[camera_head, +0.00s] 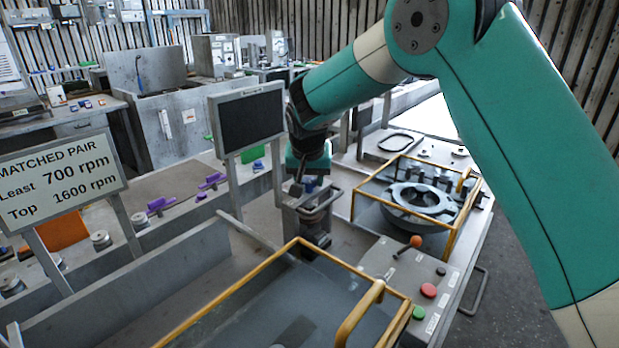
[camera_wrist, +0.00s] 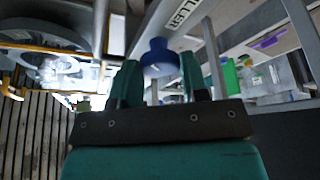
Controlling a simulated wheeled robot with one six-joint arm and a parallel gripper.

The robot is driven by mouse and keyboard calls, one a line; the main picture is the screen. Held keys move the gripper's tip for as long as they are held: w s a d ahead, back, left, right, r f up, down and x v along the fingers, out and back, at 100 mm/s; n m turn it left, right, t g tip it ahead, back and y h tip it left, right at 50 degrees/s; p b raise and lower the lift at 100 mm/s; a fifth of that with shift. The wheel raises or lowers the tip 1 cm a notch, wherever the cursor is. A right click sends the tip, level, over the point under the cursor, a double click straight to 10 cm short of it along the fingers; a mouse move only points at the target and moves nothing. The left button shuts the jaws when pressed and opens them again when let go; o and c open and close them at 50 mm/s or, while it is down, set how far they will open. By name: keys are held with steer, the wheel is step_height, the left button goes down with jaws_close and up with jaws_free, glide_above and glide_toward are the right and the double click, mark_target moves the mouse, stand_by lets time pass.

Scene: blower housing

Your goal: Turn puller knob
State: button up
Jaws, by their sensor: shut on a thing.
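My gripper (camera_wrist: 160,82) is shut on a blue knob (camera_wrist: 158,56), which sits between its two fingers in the wrist view. A label ending in "LLER" (camera_wrist: 184,14) is on the grey surface beside the knob. In the head view my gripper (camera_head: 308,184) points down at a grey metal fixture (camera_head: 306,215) on the bench. The knob is mostly hidden by the gripper there, so its turn angle cannot be told.
A yellow-framed guard (camera_head: 358,195) surrounds a round housing (camera_head: 420,200) to the right. A larger yellow-railed bay (camera_head: 225,295) is in front. A control panel (camera_head: 410,280) has red and green buttons and an orange-tipped lever. A dark screen (camera_head: 250,117) and a "MATCHED PAIR" sign (camera_head: 62,182) stand left.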

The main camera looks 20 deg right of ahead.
stand_by(0.3)
steer(key=o, duration=0.9)
steer(key=shift+o, duration=0.2)
steer(key=b+v, duration=0.2)
steer(key=v, duration=1.5)
steer(key=shift+a+r, duration=0.2)
steer(key=shift+s, duration=0.1)
